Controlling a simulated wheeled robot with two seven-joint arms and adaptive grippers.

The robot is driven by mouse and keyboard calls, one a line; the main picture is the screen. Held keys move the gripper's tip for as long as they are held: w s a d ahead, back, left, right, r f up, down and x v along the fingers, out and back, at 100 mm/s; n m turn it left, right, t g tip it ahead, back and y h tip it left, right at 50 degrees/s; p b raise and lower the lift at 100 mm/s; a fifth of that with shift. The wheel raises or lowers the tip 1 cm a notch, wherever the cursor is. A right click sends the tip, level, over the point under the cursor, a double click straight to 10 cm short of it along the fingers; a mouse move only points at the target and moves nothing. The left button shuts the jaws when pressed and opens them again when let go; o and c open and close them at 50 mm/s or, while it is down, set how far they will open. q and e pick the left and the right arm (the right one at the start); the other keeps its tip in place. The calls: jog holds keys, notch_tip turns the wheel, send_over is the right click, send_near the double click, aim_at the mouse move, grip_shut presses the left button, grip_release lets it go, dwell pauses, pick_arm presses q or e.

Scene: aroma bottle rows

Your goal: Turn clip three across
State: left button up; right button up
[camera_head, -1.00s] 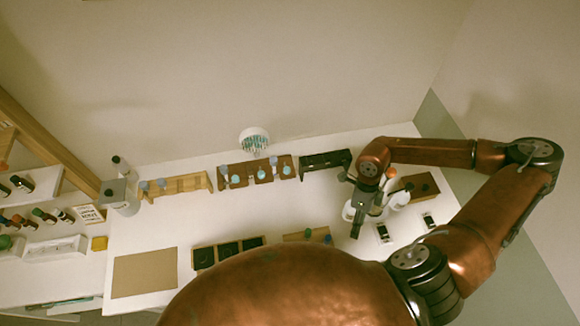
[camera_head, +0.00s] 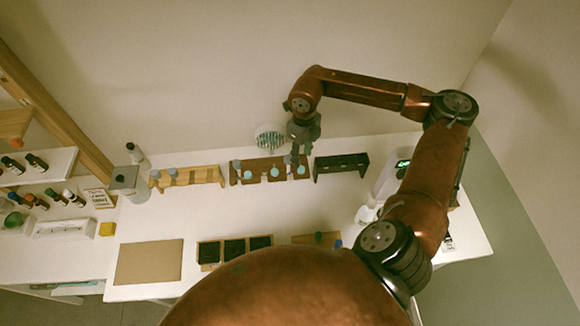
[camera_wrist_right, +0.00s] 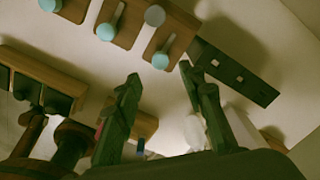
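My right gripper (camera_head: 299,158) hangs over the right end of the brown rack (camera_head: 262,181) in the head view. In the right wrist view the gripper (camera_wrist_right: 159,72) has its two dark fingers spread, with nothing between them. The brown rack (camera_wrist_right: 129,37) lies beyond the fingertips there. It bears several grey stems with rounded ends, some turquoise and some grey-blue. A turquoise end (camera_wrist_right: 160,60) shows close to the fingertips, and it seems apart from them. I cannot tell which piece is clip three. My left gripper is out of view.
A black slotted rack (camera_head: 341,165) stands right of the brown one, and a light wooden rack (camera_head: 190,178) left. A round white holder (camera_head: 269,137) is behind. A tray with dark squares (camera_head: 235,249) and a tan mat (camera_head: 149,262) lie in front. The middle table is clear.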

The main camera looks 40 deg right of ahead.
aim_at(302, 168)
notch_tip(302, 168, down, 6)
jog(key=shift+f+p, duration=0.1)
jog(key=shift+p, duration=0.55)
jog(key=shift+f, duration=0.4)
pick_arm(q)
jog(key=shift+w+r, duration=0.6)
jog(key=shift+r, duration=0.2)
pick_arm(e)
jog(key=shift+s, duration=0.1)
grip_shut()
